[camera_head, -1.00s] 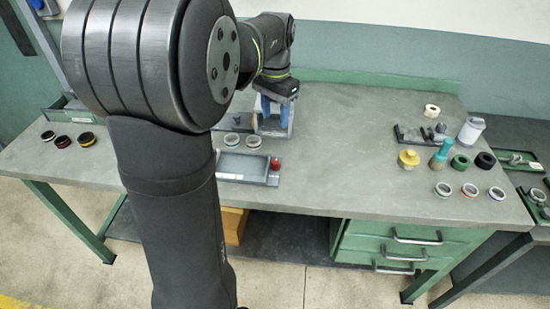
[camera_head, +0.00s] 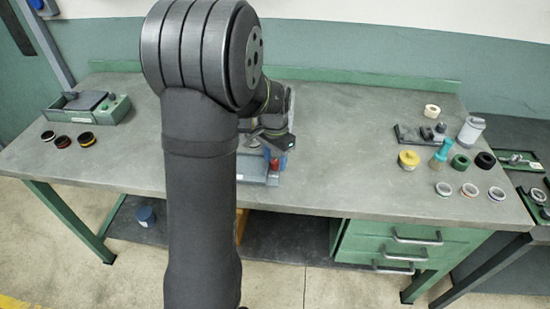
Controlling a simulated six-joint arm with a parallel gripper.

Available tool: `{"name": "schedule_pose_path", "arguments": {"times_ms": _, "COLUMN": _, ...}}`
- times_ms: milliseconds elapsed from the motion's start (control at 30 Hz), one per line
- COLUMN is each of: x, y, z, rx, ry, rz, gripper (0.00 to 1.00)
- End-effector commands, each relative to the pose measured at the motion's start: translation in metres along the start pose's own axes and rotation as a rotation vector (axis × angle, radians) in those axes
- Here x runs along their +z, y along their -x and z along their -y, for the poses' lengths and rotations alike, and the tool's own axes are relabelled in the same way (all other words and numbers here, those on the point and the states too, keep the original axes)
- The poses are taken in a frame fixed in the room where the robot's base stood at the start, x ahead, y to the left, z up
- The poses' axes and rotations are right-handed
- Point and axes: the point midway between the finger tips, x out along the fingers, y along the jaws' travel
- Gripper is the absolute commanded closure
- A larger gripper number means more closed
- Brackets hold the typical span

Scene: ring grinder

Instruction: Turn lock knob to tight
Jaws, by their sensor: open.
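The grinder (camera_head: 256,178) stands on the middle of the bench, mostly hidden behind my arm. Its front right corner shows a red knob (camera_head: 283,163), partly covered. I cannot tell which part is the lock knob or how far it is turned. My gripper (camera_head: 270,156) is over the right side of the grinder, with its blue fingers pointing down next to the red knob. The fingers are open and largely hidden by the wrist. Whether they touch the knob cannot be told.
A green box with a dark top (camera_head: 92,106) stands at the back left, with several dark rings (camera_head: 63,142) before it. At right are a yellow part (camera_head: 408,160), a teal-topped bottle (camera_head: 440,154), a white container (camera_head: 471,131) and several rings. Bench between is clear.

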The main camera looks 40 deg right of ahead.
Motion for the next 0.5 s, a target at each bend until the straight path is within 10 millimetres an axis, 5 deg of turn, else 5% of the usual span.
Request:
{"name": "schedule_pose_path", "arguments": {"times_ms": 267, "x": 0.0001, "y": -0.001, "z": -0.0001, "rx": 0.0, "ry": 0.0, "rz": 0.0, "gripper": 0.57}}
{"name": "schedule_pose_path", "arguments": {"times_ms": 500, "x": 0.0001, "y": -0.0008, "z": -0.0001, "rx": 0.0, "ry": 0.0, "rz": 0.0, "gripper": 1.0}}
